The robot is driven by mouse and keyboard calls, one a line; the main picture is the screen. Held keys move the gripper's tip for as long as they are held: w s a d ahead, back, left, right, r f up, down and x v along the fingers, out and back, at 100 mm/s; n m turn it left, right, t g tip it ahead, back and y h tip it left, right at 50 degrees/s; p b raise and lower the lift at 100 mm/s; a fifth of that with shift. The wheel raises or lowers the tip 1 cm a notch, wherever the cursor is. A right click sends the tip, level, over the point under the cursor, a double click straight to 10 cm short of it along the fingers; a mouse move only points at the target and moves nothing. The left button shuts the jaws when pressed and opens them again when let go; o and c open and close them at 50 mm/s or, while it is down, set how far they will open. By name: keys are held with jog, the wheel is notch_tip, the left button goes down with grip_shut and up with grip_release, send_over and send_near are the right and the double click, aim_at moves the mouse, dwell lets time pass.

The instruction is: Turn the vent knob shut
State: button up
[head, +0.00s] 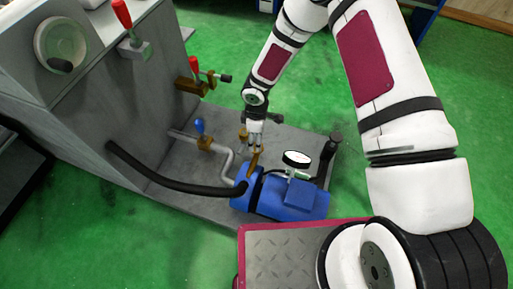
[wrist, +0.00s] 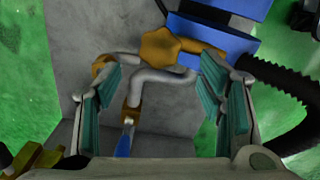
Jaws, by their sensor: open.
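The vent knob appears to be the brass, lobed knob (wrist: 168,46) near the top middle of the wrist view, on a brass fitting beside the blue pump (wrist: 207,32). In the head view the brass part (head: 254,162) shows just below my fingertips, on the left end of the blue pump (head: 300,200). My gripper (head: 255,143) points down at it, and its fingers (wrist: 160,80) are spread and empty in the wrist view. The knob lies beyond and between the fingertips, with the right finger close to the brass fitting. Contact cannot be told.
A blue-handled valve (head: 201,130) and grey pipe stand left of my gripper. A black hose (head: 170,182) runs from the pump to the grey machine (head: 90,110). A pressure gauge (head: 297,157) and a black post (head: 332,150) stand to the right. Red-handled valves (head: 196,70) are behind.

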notch_tip(320, 180, down, 7)
jog(key=shift+f+b, duration=0.2)
jog(key=shift+b, duration=0.85)
jog(key=c, duration=1.1)
